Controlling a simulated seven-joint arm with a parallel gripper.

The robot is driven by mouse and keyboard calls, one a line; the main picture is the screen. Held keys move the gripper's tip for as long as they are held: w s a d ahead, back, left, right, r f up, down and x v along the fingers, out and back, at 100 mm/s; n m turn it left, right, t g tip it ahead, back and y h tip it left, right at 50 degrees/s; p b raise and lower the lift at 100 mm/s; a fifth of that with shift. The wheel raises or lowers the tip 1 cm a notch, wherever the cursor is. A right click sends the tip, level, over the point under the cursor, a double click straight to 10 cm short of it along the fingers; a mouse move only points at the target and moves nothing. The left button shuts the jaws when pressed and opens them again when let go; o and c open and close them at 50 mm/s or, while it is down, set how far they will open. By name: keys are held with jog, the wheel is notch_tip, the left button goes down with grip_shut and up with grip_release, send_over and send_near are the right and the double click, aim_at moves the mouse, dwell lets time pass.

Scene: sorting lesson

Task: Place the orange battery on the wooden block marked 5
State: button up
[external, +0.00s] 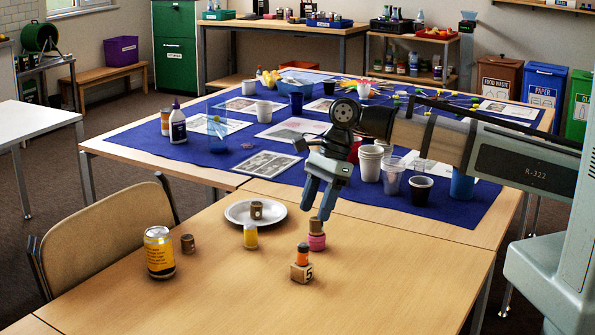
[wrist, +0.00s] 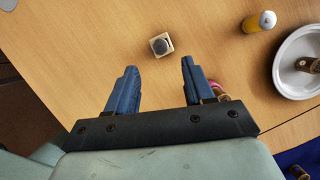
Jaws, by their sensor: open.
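The wooden block marked 5 (external: 302,274) sits on the near table with its number facing the camera. The orange battery (external: 303,258), with a dark top, stands upright on the block. In the wrist view the battery's round dark end (wrist: 160,45) shows on top of the pale block (wrist: 170,37). My gripper (external: 318,213) is open and empty, with its blue fingers pointing down, above and behind the block in the external view. In the wrist view my gripper (wrist: 158,67) has its fingers spread, and the block and battery are beyond the fingertips, apart from them.
A pink cylinder (external: 316,242) with a brown piece on top stands close behind the block. The table's front right is clear.

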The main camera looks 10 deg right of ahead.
jog(key=shift+v, duration=1)
jog(key=shift+w, duration=0.1)
